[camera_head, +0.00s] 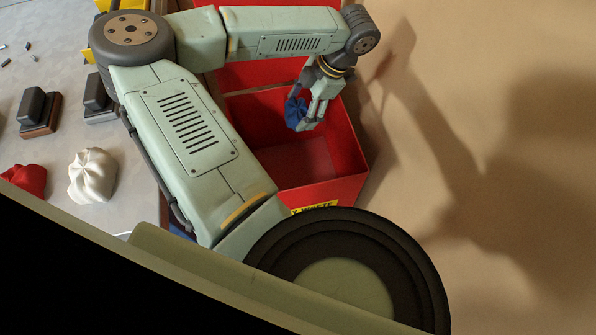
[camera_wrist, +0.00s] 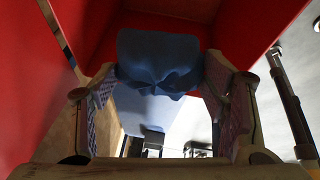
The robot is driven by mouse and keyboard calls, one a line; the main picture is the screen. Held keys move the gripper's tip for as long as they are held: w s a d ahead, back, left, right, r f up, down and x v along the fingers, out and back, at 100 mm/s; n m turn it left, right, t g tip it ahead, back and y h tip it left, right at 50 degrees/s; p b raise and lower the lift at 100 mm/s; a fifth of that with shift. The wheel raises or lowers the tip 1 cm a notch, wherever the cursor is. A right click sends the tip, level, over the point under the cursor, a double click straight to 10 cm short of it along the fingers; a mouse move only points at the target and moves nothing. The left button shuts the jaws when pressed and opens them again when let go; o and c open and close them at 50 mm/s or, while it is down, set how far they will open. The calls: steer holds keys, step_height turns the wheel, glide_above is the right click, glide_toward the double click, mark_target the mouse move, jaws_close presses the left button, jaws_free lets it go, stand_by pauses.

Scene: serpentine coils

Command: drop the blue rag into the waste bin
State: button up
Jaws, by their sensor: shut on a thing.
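The blue rag (camera_head: 296,113) is a crumpled bundle held between the fingertips of my gripper (camera_head: 308,112). In the wrist view, the rag (camera_wrist: 158,62) shows between the two fingers of my gripper (camera_wrist: 158,85), which are shut on it. The waste bin (camera_head: 345,155) is a red open box with a yellow label on its front, partly hidden by my arm. In the head view my gripper and the rag appear over the bin's opening. Red walls of the bin (camera_wrist: 40,80) also show in the wrist view. How deep the rag hangs is hard to tell.
A grey table (camera_head: 60,130) at the left holds a white rag (camera_head: 92,175), a red rag (camera_head: 25,180) and dark-handled blocks (camera_head: 38,110). Another red container (camera_head: 265,75) stands behind the bin. Bare tan floor (camera_head: 480,120) lies at the right.

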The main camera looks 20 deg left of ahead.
steer(key=shift+f+b, duration=0.6)
steer(key=shift+f, duration=1.15)
steer(key=shift+w, duration=0.1)
steer(key=o, duration=1.3)
steer(key=v, duration=1.2)
